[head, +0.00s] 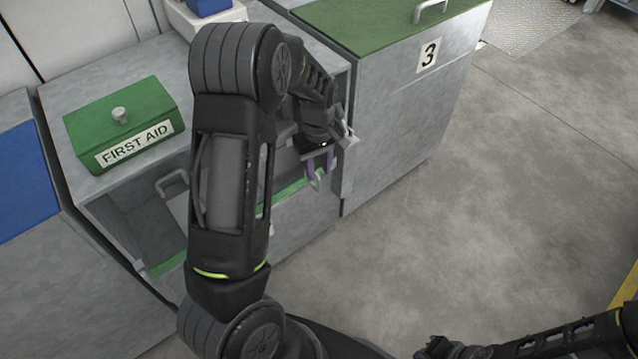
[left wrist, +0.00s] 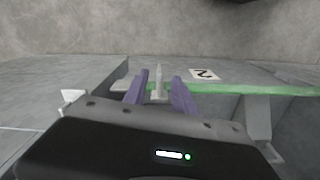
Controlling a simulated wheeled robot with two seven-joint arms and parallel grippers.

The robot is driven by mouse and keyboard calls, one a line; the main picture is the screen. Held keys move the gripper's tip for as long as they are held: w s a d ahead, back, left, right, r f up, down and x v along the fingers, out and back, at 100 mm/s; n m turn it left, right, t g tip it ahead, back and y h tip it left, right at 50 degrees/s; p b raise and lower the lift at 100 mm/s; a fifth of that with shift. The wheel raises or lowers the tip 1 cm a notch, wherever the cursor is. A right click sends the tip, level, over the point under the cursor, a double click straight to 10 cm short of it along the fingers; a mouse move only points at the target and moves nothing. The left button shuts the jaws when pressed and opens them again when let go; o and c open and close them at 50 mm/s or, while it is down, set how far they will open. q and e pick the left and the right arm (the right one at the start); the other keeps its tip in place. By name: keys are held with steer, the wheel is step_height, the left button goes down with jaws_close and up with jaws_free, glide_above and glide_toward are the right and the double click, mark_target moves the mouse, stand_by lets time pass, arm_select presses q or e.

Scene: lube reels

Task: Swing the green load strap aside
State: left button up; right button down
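The green load strap (head: 292,190) runs across the front of the grey cabinet, partly hidden behind my left arm. In the left wrist view the green strap (left wrist: 245,90) reaches from the right toward the fingers. My left gripper (head: 320,168) is at the strap's right end. Its purple fingers (left wrist: 160,90) are open, with a slim pale upright piece (left wrist: 158,80) between them and a gap on each side. Whether a finger touches the strap cannot be seen. My right gripper (head: 440,347) is at the bottom edge, dark and partly cut off.
A green first aid box (head: 122,120) sits on the cabinet top. A grey handle (head: 172,186) shows left of my arm. A grey cabinet with a green lid (head: 385,22) and number 3 stands to the right. The concrete floor (head: 490,210) at right is clear.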

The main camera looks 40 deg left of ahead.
mark_target(319, 179)
arm_select(q)
step_height(319, 179, down, 7)
steer(key=shift+r+b, duration=0.15)
steer(key=shift+b, duration=0.35)
steer(key=shift+c, duration=0.4)
steer(key=c, duration=0.6)
jaws_close()
steer(key=shift+w, duration=0.1)
